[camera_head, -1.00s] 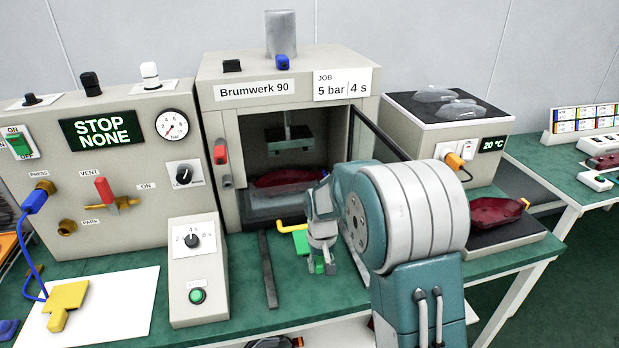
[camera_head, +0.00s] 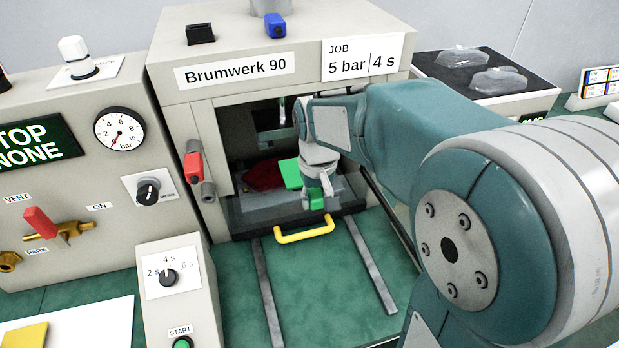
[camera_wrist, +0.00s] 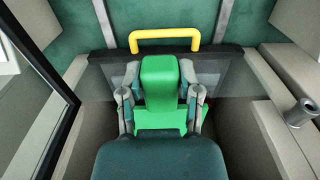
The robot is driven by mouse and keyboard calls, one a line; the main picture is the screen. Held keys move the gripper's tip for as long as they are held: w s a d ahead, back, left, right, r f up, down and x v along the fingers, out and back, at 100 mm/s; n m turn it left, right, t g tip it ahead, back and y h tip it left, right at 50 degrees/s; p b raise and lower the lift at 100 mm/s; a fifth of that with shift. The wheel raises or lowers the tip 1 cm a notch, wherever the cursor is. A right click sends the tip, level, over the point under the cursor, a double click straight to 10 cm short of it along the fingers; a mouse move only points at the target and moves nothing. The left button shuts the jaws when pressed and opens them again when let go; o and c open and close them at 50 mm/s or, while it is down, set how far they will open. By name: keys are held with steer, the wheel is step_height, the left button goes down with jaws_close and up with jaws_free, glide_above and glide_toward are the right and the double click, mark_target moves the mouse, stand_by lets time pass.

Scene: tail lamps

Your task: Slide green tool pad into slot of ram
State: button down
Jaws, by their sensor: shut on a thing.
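The green tool pad (camera_head: 290,174) is at the open mouth of the press chamber. My gripper (camera_head: 316,190) is shut on the pad's upright green block, above the front of the drawer. In the wrist view the block (camera_wrist: 160,80) stands between both fingers of my gripper (camera_wrist: 160,95), with a wider green plate beneath it. The ram (camera_head: 268,138) hangs inside the chamber, behind and left of the gripper, and the pad is apart from it. The ram's slot cannot be made out, and my arm covers part of the chamber's right side.
The press drawer has a yellow handle (camera_head: 305,233) in front, with two rails (camera_head: 271,295) running forward. A red lens (camera_head: 265,174) lies inside the chamber. The door frame (camera_wrist: 45,130) stands open close beside the arm. The chamber's side walls leave little room.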

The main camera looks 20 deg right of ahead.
steer(key=shift+a+r, duration=0.1)
steer(key=shift+a, duration=0.7)
steer(key=shift+d, duration=0.4)
steer(key=shift+w+d, duration=0.3)
steer(key=shift+w, duration=0.35)
steer(key=w, duration=0.2)
steer(key=w+a, duration=0.1)
steer(key=w, duration=0.1)
steer(key=shift+w+d, duration=0.2)
steer(key=shift+d, duration=0.15)
steer(key=shift+a, duration=0.25)
steer(key=shift+d, duration=0.2)
